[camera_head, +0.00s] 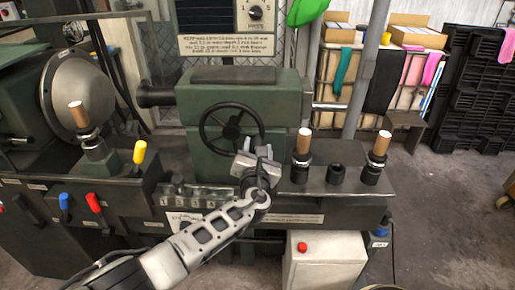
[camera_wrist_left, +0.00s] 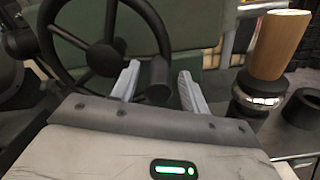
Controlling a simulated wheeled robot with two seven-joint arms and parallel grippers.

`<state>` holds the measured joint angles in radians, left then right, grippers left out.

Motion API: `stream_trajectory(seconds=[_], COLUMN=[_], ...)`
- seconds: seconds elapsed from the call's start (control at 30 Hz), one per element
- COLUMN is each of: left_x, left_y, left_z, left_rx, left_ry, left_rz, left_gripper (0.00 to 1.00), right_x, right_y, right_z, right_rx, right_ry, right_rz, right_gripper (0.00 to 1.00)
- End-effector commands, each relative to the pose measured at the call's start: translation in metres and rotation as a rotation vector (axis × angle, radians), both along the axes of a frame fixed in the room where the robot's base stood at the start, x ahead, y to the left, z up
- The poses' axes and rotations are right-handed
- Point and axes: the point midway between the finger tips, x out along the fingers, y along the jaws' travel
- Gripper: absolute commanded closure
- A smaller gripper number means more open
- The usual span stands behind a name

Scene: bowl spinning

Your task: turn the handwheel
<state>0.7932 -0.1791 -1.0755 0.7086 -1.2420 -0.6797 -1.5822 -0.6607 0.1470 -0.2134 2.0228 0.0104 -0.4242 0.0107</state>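The black handwheel (camera_head: 203,128) with spokes is on the front of the green machine housing. In the left wrist view its rim and hub (camera_wrist_left: 103,58) fill the upper left. A dark cylindrical handle (camera_wrist_left: 159,75) is at the rim's lower right. My left gripper (camera_head: 258,158) is at the wheel's lower right. In the left wrist view its fingers (camera_wrist_left: 160,86) are open, one on each side of the handle, with a visible gap on both sides. In the head view the gripper hides the handle. My right gripper is not in view.
Wooden-topped levers (camera_head: 304,142) and (camera_head: 380,146) stand right of the wheel; one is close by in the wrist view (camera_wrist_left: 274,45). Blue, red (camera_head: 93,203) and yellow levers are at the front left. A white box (camera_head: 325,262) stands below.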

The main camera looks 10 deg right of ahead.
Motion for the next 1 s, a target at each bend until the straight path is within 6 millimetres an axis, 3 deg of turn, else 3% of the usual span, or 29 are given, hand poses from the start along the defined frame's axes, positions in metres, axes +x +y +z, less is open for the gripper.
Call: stream_trajectory(seconds=[0.2, 0.37, 0.8, 1.0], left_x=[-0.003, -0.019, -0.116, -0.147], left_y=[0.001, 0.004, 0.019, 0.023], left_z=[0.002, 0.003, 0.0, 0.0], left_rx=[-0.001, -0.002, -0.002, 0.0], left_ry=[-0.002, 0.0, 0.003, -0.001], left_rz=[0.001, 0.0, 0.0, -0.001], left_gripper=[0.55, 0.55, 0.55, 0.55], right_x=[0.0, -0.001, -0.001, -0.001], right_y=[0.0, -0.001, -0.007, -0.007], right_z=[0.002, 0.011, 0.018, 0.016], right_rx=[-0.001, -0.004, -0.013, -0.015], right_ry=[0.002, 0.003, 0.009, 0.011], right_rz=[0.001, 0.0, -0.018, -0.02], right_gripper=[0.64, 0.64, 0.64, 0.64])
